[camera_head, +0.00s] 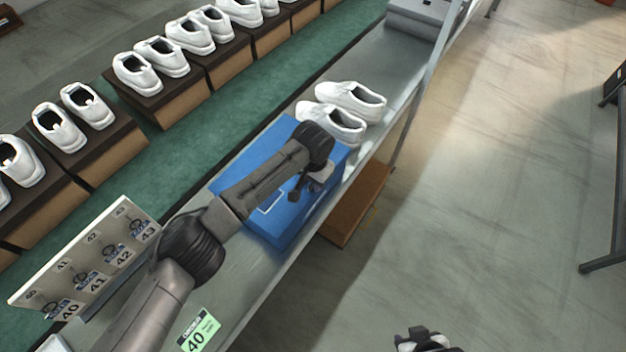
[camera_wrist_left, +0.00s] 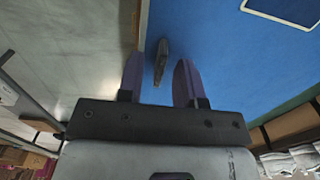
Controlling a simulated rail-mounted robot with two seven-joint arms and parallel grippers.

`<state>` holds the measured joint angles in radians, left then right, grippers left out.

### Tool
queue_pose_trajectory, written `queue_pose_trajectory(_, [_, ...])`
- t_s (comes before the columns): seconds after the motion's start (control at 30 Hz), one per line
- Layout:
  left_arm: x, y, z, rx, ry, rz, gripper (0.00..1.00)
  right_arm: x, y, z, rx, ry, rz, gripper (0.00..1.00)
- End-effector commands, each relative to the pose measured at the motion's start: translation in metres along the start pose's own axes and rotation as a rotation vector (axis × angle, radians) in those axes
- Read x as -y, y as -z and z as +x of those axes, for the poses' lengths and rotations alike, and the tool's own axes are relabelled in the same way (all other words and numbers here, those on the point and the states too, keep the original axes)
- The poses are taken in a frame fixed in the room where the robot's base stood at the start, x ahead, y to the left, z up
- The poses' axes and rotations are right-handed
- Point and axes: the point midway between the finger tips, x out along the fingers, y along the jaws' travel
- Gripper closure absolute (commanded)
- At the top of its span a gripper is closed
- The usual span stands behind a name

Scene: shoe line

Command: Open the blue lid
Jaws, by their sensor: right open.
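The blue box with its blue lid (camera_head: 272,146) is on the grey bench, partly hidden under my left arm. The lid looks closed. My left gripper (camera_head: 306,188) is over the right side of the box. In the left wrist view, the blue surface (camera_wrist_left: 230,60) fills the right side, with a brown edge along its left. The fingers of my left gripper (camera_wrist_left: 160,82) are apart, on either side of a small grey piece (camera_wrist_left: 161,62) near that edge. I cannot tell whether they touch it. My right gripper (camera_head: 424,341) is at the bottom edge, open, partly cut off.
A pair of white shoes (camera_head: 345,110) stands on the bench just beyond the box. A size board (camera_head: 90,255) and a green card marked 40 (camera_head: 198,330) are nearer. Several white shoes stand on boxes along the green belt (camera_head: 190,125). Open floor lies to the right.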

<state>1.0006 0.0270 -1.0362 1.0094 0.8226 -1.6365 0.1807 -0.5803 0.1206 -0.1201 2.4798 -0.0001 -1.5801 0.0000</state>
Motion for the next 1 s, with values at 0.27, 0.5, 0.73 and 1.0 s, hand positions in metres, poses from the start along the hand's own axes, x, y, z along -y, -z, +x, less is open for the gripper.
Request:
queue_pose_trajectory(0.27, [-0.0002,0.0001,0.0023,-0.001,0.0,0.0,0.67,0.0,-0.0002,0.0004,0.0,0.0,0.0,0.57])
queue_pose_trajectory(0.5, [-0.0002,0.0001,0.0022,-0.001,0.0,0.0,0.82,0.0,-0.0002,0.0004,0.0,0.0,0.0,0.57])
queue_pose_trajectory(0.73, [0.0,0.0001,0.002,-0.001,0.0,0.0,1.0,0.0001,-0.0002,0.0003,0.0,0.0,0.0,0.57])
queue_pose_trajectory(1.0, [0.0,0.0001,0.002,-0.001,0.0,0.0,1.0,0.0001,-0.0002,0.0003,0.0,0.0,0.0,0.57])
